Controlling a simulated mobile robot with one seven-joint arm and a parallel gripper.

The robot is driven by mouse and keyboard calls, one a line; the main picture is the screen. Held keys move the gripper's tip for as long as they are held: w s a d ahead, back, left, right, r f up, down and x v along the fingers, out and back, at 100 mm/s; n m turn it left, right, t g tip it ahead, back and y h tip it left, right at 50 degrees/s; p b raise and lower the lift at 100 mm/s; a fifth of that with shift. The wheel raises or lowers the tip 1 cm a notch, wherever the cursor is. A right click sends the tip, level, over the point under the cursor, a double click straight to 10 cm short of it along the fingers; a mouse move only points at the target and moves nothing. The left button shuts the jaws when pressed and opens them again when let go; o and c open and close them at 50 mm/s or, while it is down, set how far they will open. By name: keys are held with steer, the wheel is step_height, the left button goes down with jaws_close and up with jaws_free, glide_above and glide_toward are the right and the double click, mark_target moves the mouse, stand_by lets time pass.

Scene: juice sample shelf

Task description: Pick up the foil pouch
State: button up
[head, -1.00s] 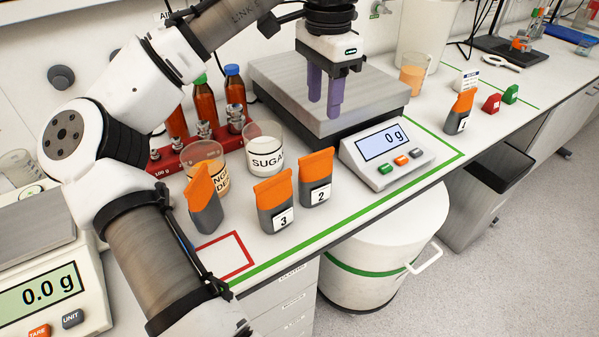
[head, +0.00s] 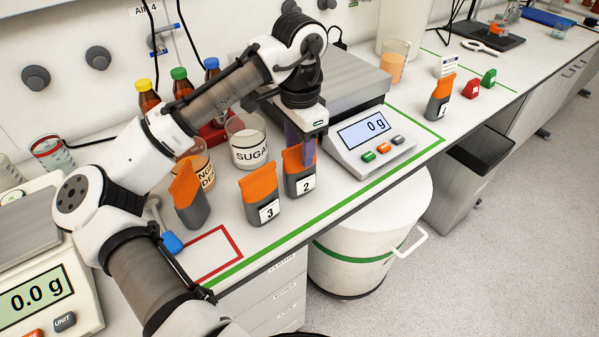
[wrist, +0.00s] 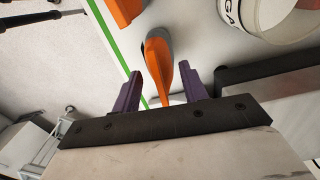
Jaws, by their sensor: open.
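Several foil pouches with orange tops and grey bottoms stand on the bench. Pouch 2 (head: 299,184) stands in the middle, with pouch 3 (head: 262,204) to its left, an unlabelled pouch (head: 189,202) further left and pouch 1 (head: 439,100) at far right. My gripper (head: 302,150) is open at the top of pouch 2, its purple fingers partly overlapping it in the head view. In the wrist view, pouch 2 (wrist: 158,58) shows edge-on between the two fingertips, with a gap on each side. Pouch 3 (wrist: 125,8) is at the top edge there.
A sugar beaker (head: 247,150) stands close behind pouches 2 and 3. A bench scale (head: 372,140) is right of my gripper. A brown-labelled beaker (head: 205,165) and several bottles (head: 148,95) stand behind left. The red-outlined square (head: 232,238) is empty.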

steer(key=shift+f, duration=0.3)
jaws_close()
stand_by(0.4)
